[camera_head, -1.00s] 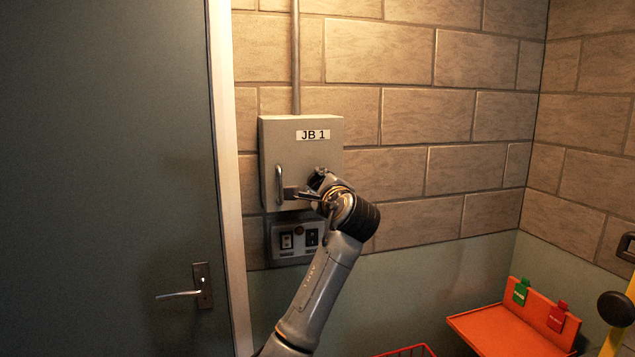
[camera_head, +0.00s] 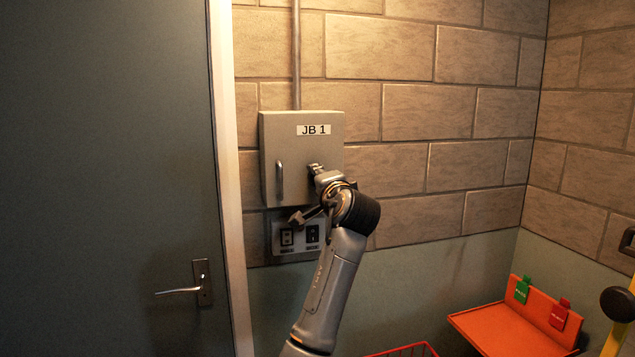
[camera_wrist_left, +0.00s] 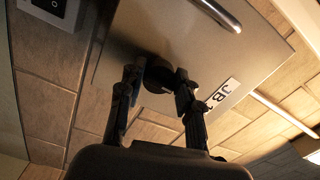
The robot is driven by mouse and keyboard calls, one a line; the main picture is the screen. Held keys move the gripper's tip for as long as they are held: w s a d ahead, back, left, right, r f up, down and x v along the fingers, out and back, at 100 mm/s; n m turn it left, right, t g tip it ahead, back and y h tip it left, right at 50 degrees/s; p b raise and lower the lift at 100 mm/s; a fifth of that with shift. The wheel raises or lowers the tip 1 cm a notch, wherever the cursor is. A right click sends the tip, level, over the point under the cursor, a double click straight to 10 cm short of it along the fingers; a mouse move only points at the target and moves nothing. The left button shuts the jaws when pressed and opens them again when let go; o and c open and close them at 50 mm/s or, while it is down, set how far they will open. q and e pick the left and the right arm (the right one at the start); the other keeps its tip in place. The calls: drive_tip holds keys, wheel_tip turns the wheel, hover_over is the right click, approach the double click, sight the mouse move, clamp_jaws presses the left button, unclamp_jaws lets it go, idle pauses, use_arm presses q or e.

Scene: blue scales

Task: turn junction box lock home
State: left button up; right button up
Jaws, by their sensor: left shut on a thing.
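The grey junction box (camera_head: 297,150) marked JB 1 hangs shut on the brick wall, with a vertical bar handle (camera_head: 280,181) on its left side. My left gripper (camera_head: 315,170) is at the right side of the box door. In the left wrist view, the fingers of my left gripper (camera_wrist_left: 158,85) are shut on the dark round lock (camera_wrist_left: 158,72) on the door face. In the head view the lock is hidden behind the gripper. The box also shows tilted in the left wrist view (camera_wrist_left: 130,35). My right gripper is not in view.
A switch panel (camera_head: 299,251) sits just below the box, close to my left wrist. A grey door with a lever handle (camera_head: 180,292) stands at left. An orange shelf (camera_head: 495,325) with green and red tags is at lower right.

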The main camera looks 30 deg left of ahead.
use_arm(q)
drive_tip(key=shift+n, duration=0.3)
drive_tip(key=o, duration=1.1)
drive_tip(key=shift+o, duration=0.2)
drive_tip(key=v, duration=1.2)
drive_tip(key=shift+w+f, duration=0.1)
